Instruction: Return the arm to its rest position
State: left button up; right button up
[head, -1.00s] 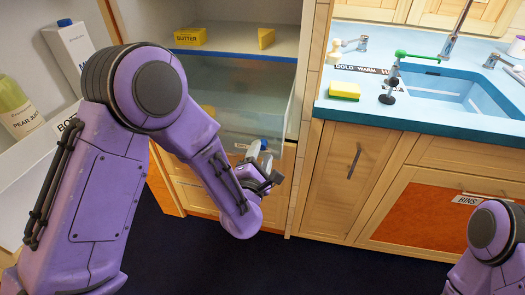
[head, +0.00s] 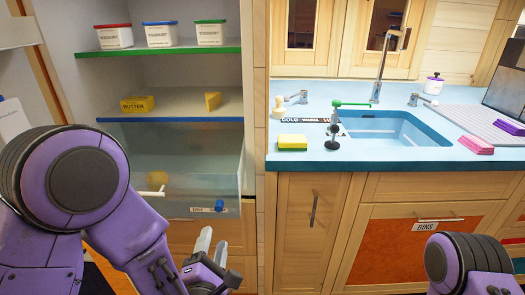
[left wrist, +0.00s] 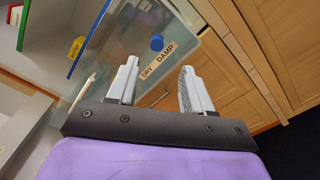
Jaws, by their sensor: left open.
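My left arm reaches in from the left of the head view. Its gripper (head: 212,250) is low in the picture, in front of the wooden drawers below the fridge shelves. In the left wrist view the two grey fingers of the left gripper (left wrist: 158,88) stand apart with nothing between them. A clear drawer front with a blue knob (left wrist: 157,43) and a "DRY DAMP" label lies beyond the fingertips. My right arm (head: 470,262) shows only in part at the bottom right of the head view; its gripper is out of the picture.
Yoghurt tubs (head: 160,35) stand above. At right are the sink (head: 385,128), a yellow-green sponge (head: 292,142) and a wooden bins cabinet (head: 415,235).

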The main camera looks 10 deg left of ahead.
pick_arm(q)
jog(key=s+a+f+m+g+p, duration=0.1)
jog(key=s+a+f+m+g, duration=0.15)
jog(key=f+m, duration=0.4)
jog(key=s+a+f+m+g+p, duration=0.1)
jog(key=f+m+g, duration=0.3)
jog(key=f+m, duration=0.3)
jog(key=s+a+f+m+g+p, duration=0.1)
jog(key=s+a+f+g, duration=0.1)
jog(key=s, duration=0.5)
jog(key=s+a+f+m+g+p, duration=0.1)
jog(key=s+a+f+m+g, duration=0.1)
jog(key=s+a+f+g, duration=0.1)
jog(key=s+a+f+m+g+y+p, duration=0.1)
jog(key=s+a+f+m+g, duration=0.1)
jog(key=s+f, duration=0.4)
jog(key=s+a+g, duration=0.1)
jog(key=s+a, duration=0.1)
jog(key=s, duration=0.2)
jog(key=shift+s+a+f, duration=0.15)
jog(key=shift+s+a, duration=0.15)
dwell(0.3)
